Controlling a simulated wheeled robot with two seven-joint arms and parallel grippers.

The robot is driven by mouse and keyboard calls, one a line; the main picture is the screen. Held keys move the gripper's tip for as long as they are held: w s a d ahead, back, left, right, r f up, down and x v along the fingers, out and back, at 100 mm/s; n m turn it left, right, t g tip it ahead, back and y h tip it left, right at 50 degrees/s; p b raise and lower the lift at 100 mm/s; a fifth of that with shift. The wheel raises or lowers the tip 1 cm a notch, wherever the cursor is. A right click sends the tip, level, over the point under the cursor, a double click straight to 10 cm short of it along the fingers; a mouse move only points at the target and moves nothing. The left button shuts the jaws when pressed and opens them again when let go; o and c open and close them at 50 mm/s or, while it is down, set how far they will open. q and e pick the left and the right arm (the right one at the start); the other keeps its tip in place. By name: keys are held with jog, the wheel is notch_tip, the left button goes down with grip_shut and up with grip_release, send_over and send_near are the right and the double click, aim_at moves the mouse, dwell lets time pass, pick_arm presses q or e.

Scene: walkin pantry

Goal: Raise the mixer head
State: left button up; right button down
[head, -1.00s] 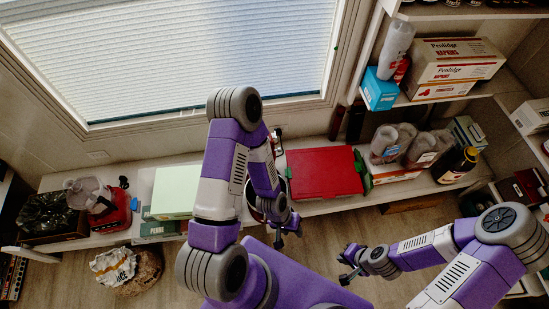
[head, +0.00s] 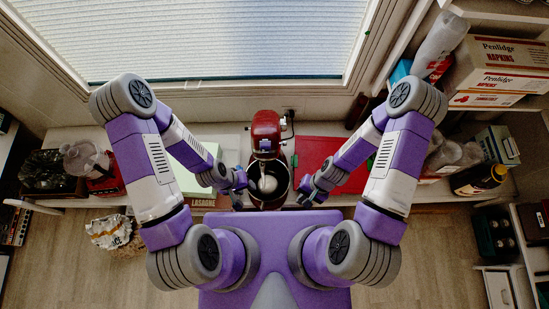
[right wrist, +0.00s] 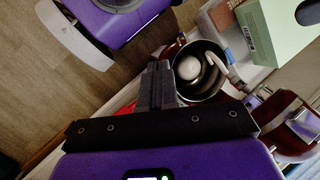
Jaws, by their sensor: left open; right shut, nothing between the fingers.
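The red stand mixer (head: 266,135) stands on the counter between my two arms. Its red head sits over a dark metal bowl (head: 284,192), and a pale round attachment shows inside the bowl. In the right wrist view the mixer's red body (right wrist: 282,122) is at the right and its bowl (right wrist: 223,66) is beyond the fingers. My left gripper (head: 241,190) is open just left of the bowl, apart from the mixer head. My right gripper (head: 304,190) is shut and empty just right of the bowl; its fingers (right wrist: 157,72) also show in the right wrist view.
A red flat box (head: 318,150) lies right of the mixer. A pale green box (head: 190,165) is at its left, partly behind my left arm. A red appliance (head: 106,180) stands further left. A filled bag (head: 112,230) is on the floor.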

jog(key=s+a+f+m+g+y+b, duration=0.35)
jog(key=s+f+m+y+b, duration=0.2)
jog(key=f+m, duration=0.2)
jog(key=w+a+f+m+t+y+b, duration=0.25)
jog(key=w+m+y+b, duration=0.2)
jog(key=m+y, duration=0.4)
jog(key=w+d+f+m+t+y+b, duration=0.1)
jog(key=w+d+f+m+t+b, duration=0.2)
jog(key=m+t, duration=0.45)
jog(key=w+d+f+m+t+b, duration=0.1)
jog(key=w+d+m+t+b, duration=0.3)
jog(key=m+t, duration=0.4)
pick_arm(q)
notch_tip(320, 180, down, 17)
jog(key=p, duration=0.1)
pick_arm(e)
jog(key=shift+n+t, duration=0.65)
jog(key=shift+w+a+r, duration=1.2)
jog(key=shift+w+r, duration=0.15)
jog(key=shift+w, duration=0.1)
jog(key=shift+w+a+r, duration=1.2)
jog(key=shift+w+r, duration=0.15)
jog(key=shift+w, duration=0.05)
jog(key=shift+w+a+r, duration=1.2)
jog(key=shift+w+r, duration=0.15)
jog(key=shift+w, duration=0.1)
pick_arm(q)
jog(key=shift+s+d, duration=0.1)
